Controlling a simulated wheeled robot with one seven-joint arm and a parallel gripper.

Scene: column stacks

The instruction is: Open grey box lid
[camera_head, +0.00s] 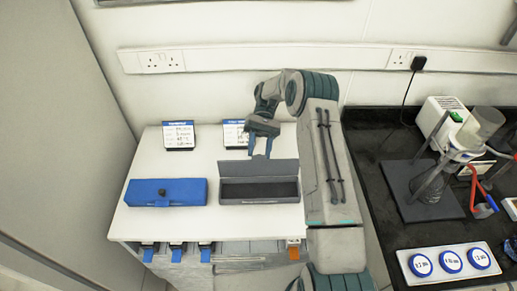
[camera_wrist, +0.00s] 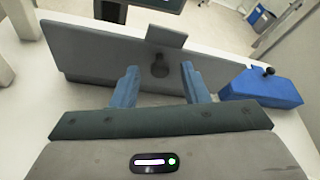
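The grey box (camera_head: 258,199) stands on the white table. Its lid (camera_head: 258,168) is raised and stands about upright at the back edge, so the dark inside shows. My gripper (camera_head: 260,149) is behind the lid with its fingers pointing down. In the wrist view the lid's outer face (camera_wrist: 95,55) fills the middle, with a dark round knob (camera_wrist: 160,66) on it. The two blue fingers are spread on either side of the knob, with gaps to it. I cannot tell whether the fingertips touch the lid.
A closed blue box (camera_head: 166,192) with a dark knob is left of the grey box. Two label stands, one of them (camera_head: 179,135), are at the table's back. A dark bench (camera_head: 375,150) with lab equipment is on the right. The table's front strip is clear.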

